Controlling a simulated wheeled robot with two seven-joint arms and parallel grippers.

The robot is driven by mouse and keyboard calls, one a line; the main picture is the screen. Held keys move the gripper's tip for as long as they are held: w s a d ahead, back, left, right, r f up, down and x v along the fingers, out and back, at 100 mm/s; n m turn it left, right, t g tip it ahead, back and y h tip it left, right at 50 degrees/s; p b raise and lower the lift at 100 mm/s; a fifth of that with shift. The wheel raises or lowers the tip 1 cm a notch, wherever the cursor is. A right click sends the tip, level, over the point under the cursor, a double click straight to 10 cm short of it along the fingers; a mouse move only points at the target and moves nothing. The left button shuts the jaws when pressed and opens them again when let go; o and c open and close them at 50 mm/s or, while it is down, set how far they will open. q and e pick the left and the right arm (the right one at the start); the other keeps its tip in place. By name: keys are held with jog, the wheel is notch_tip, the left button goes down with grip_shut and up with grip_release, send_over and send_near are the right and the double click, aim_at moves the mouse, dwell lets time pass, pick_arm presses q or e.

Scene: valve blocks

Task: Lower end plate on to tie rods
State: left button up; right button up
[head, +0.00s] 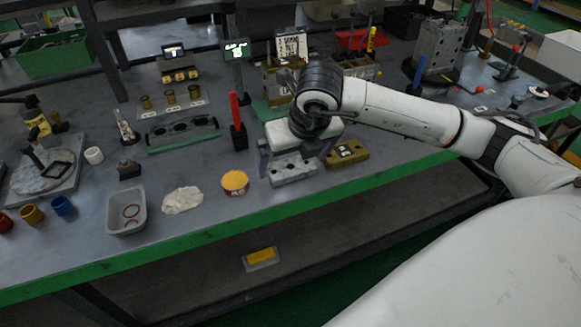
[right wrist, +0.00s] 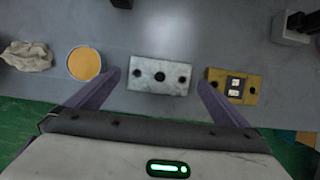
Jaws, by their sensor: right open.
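A pale grey metal plate with a row of dark holes (head: 293,170), probably the end plate, lies flat near the bench's front edge. In the right wrist view the plate (right wrist: 160,88) lies between my finger lines. My right gripper (head: 295,157) is open and empty above it, with one finger toward each short end. The fingers also show in the right wrist view (right wrist: 158,82), with gaps to the plate. I cannot make out the tie rods for certain; my right arm hides part of the fixture (head: 272,84) behind it. My left gripper is not in view.
A brass-coloured block with a label (head: 347,153) lies close right of the plate. A yellow-topped tub (head: 235,182), a crumpled cloth (head: 182,200) and a grey bin (head: 126,212) are on the left. A red-handled tool (head: 236,122) stands upright behind. The green bench edge is close in front.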

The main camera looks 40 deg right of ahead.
jog(key=shift+x, duration=0.95)
jog(key=shift+r, duration=0.1)
jog(key=c, duration=1.2)
jog(key=shift+r, duration=0.15)
